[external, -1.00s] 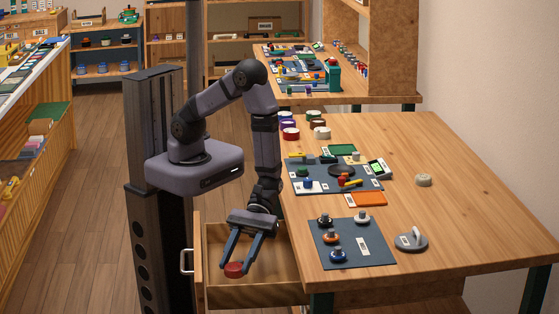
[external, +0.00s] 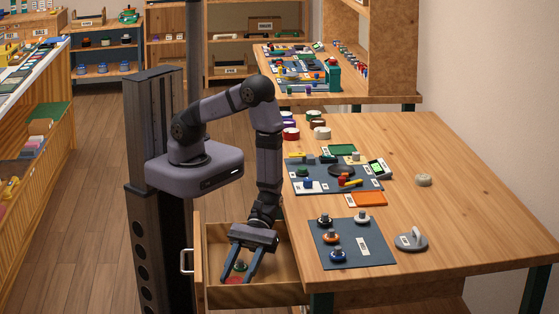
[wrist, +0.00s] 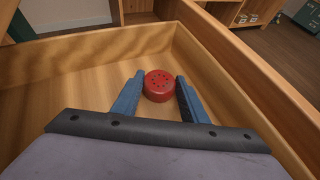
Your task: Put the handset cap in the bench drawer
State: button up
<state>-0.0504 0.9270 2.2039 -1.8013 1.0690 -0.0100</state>
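The handset cap (wrist: 159,86) is a round red disc with small dark holes in its top. It is inside the bench drawer (wrist: 80,68), which stands pulled out in the external view (external: 280,289). My gripper (wrist: 160,77) is down in the drawer with its two blue fingers on either side of the cap. The fingers look slightly apart from it, with narrow gaps. In the external view the cap (external: 234,281) is low in the drawer, partly hidden by the drawer's near wall. A small green-topped piece (external: 240,266) shows between the fingers, behind the cap.
The bench top (external: 470,215) stands right of the drawer. It holds a blue-grey mat (external: 351,255) with several knobs, a grey disc with a handle (external: 411,241) and a pale round cap (external: 424,180).

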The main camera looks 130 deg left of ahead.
aim_at(235, 281)
jog(key=o, duration=0.4)
jog(key=shift+r, duration=0.1)
jog(key=shift+r, duration=0.15)
jog(key=shift+a, duration=0.25)
jog(key=v, duration=0.2)
jog(key=shift+s+a+r, duration=0.1)
jog(key=shift+a, duration=0.1)
notch_tip(235, 281, up, 7)
